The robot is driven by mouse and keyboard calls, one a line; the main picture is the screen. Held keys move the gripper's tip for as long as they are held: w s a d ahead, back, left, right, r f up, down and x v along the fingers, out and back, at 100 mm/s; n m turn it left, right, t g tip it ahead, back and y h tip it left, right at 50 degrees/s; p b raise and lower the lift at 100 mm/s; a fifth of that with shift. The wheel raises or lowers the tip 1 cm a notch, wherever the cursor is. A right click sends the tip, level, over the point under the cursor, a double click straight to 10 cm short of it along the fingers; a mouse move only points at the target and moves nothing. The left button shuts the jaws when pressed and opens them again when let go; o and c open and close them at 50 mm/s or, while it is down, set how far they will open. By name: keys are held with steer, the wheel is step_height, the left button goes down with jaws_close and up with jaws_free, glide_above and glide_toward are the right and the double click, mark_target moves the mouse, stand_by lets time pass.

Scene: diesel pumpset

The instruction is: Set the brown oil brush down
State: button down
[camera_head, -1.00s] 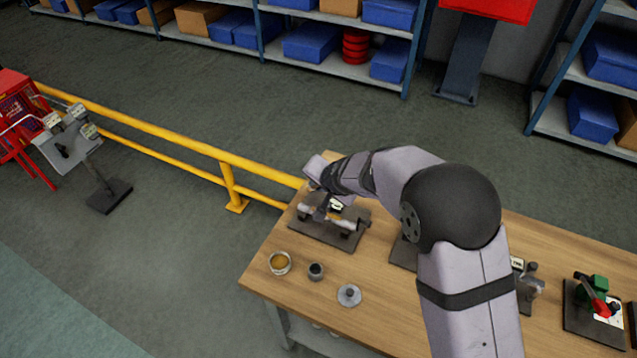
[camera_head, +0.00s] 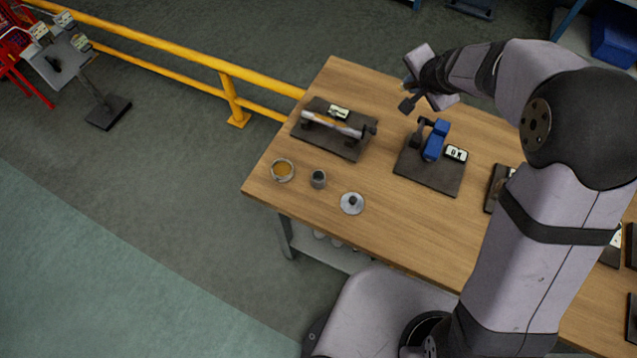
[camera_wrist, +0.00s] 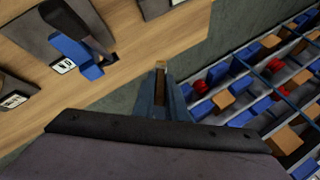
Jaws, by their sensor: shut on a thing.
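My gripper (camera_head: 411,92) is above the back part of the wooden table, behind the fixture with the blue lever. In the wrist view its fingers (camera_wrist: 160,95) are closed around a narrow brown piece, the brown oil brush (camera_wrist: 160,84), with a tan tip at the far end. The brush is held clear of the tabletop. In the head view the brush cannot be clearly made out against the dark gripper parts. A small pale cup with amber contents (camera_head: 283,171) stands at the table's left front.
A grey cup (camera_head: 318,179) and a round metal lid with a knob (camera_head: 352,203) stand beside the amber cup. A dark plate with a pale cylinder (camera_head: 333,125) and a fixture with a blue lever (camera_head: 436,140) occupy the table (camera_head: 390,214). A yellow rail (camera_head: 165,50) runs behind.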

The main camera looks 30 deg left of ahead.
steer(key=s+d+r+m+h+b, duration=0.1)
steer(key=d+m+h, duration=0.15)
steer(key=d, duration=0.85)
steer(key=s+d+r+m+h+b, duration=0.1)
steer(key=d+m+b, duration=0.15)
steer(key=d, duration=0.85)
steer(key=s+a+f+n+g+y+b, duration=0.1)
steer(key=s+a+f+n, duration=0.15)
steer(key=a, duration=0.75)
steer(key=s+a+f+n+g+y+b, duration=0.1)
steer(key=s+a+f+n, duration=0.15)
steer(key=a, duration=0.75)
steer(key=s+a+f+n+g+h+b, duration=0.1)
steer(key=s+a+f+n, duration=0.1)
steer(key=s+a, duration=0.5)
steer(key=s+a+f+n+g+h+b, duration=0.1)
steer(key=s+a+n+g+b, duration=0.1)
steer(key=s+a, duration=0.5)
steer(key=shift+a+f+n, duration=0.4)
steer(key=shift+a+n, duration=0.5)
steer(key=shift+a, duration=0.2)
steer(key=shift+f+p, duration=1.7)
steer(key=shift+f, duration=3.1)
